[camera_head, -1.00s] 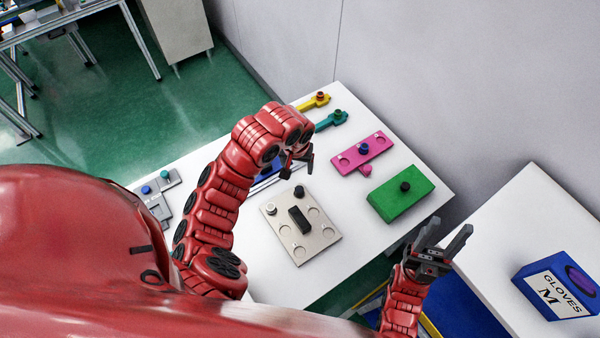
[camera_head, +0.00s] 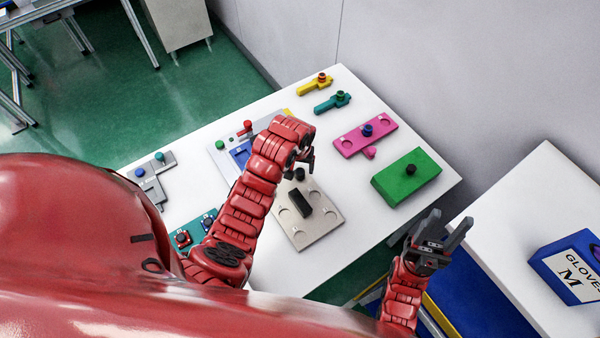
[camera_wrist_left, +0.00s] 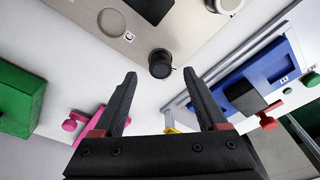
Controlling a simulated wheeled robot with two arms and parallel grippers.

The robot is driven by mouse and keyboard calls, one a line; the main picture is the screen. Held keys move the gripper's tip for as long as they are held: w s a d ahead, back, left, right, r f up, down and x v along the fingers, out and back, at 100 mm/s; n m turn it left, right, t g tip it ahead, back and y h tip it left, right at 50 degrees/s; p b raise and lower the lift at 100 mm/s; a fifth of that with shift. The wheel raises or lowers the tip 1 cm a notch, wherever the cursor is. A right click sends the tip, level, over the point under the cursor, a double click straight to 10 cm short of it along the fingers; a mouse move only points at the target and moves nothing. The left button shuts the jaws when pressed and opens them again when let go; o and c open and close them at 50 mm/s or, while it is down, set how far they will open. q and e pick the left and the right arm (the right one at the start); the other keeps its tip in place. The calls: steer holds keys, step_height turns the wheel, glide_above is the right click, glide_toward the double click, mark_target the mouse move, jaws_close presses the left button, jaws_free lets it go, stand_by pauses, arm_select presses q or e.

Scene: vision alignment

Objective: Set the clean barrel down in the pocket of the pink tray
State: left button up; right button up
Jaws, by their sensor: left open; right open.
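The pink tray (camera_head: 350,146) lies toward the table's right back, with a blue-topped piece (camera_head: 367,130) on its middle and a round pocket at its left end. A beige plate (camera_head: 318,232) with round pockets and a black block (camera_head: 300,204) lies nearer. A black barrel (camera_head: 299,174) stands at its far edge; the left wrist view shows it (camera_wrist_left: 161,63) ahead of my fingertips, apart from them. I cannot tell which barrel is the clean one. My left gripper (camera_head: 307,162) is open and empty by that barrel. My right gripper (camera_head: 442,228) is open and empty, off the table's right edge.
A green block (camera_head: 390,192) with a black knob stands right of the plate. Yellow (camera_head: 312,85) and teal (camera_head: 331,104) pieces lie at the back. A blue fixture (camera_wrist_left: 270,75) is beside the plate. A gloves box (camera_head: 570,268) sits on the right table.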

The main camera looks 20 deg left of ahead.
mark_target(300, 174)
arm_select(q)
steer(key=shift+w+f+p, duration=0.2)
steer(key=shift+f+p, duration=0.25)
steer(key=shift+f, duration=0.85)
steer(key=shift+c, duration=0.3)
jaws_close()
